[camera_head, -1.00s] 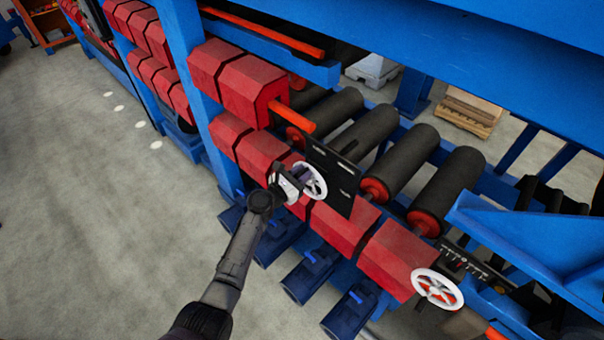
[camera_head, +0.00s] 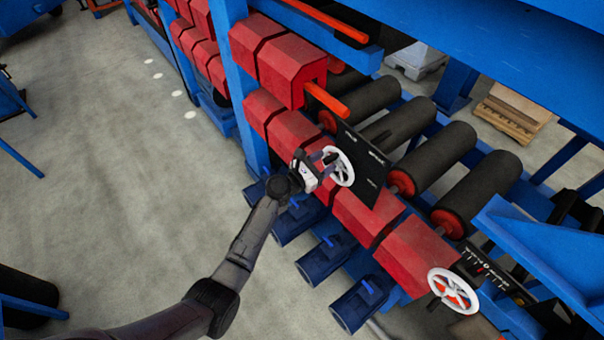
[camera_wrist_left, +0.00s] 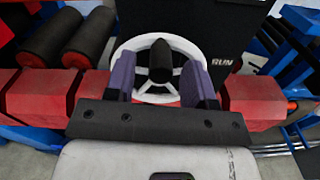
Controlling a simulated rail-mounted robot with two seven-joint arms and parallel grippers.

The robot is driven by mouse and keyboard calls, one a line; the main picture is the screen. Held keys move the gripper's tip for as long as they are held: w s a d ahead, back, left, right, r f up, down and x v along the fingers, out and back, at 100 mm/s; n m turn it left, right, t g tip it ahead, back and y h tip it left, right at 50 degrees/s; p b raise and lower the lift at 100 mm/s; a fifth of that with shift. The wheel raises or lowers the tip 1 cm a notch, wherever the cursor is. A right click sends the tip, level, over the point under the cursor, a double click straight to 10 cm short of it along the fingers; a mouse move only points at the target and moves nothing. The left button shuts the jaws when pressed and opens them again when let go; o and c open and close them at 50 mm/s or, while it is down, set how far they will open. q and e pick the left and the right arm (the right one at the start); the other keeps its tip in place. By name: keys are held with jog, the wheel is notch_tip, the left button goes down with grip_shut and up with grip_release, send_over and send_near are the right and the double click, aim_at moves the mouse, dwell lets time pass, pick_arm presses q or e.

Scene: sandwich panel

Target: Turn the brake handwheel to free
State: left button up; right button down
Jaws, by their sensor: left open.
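A white spoked handwheel (camera_head: 345,169) stands on a black plate (camera_head: 362,163) in front of the red roller housings. In the left wrist view the wheel (camera_wrist_left: 145,50) is seen face on, with a dark knob (camera_wrist_left: 161,62) at its middle. My left gripper (camera_head: 328,168) is open just in front of it. In the wrist view its purple fingers (camera_wrist_left: 162,72) overlap the wheel's left and right sides; I cannot tell whether they touch the rim. The plate reads "RUN" (camera_wrist_left: 224,63) right of the wheel; its other lettering is too small to read. My right gripper is not in view.
A second white handwheel with red behind its spokes (camera_head: 453,291) is at the lower right, beside a black scale plate (camera_head: 485,269). Black rollers (camera_head: 437,158) lie behind the red housings (camera_head: 289,132). Blue motors (camera_head: 327,258) stick out below.

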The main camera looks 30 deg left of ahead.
pick_arm(q)
jog(key=v, duration=1.1)
jog(key=shift+w, duration=0.1)
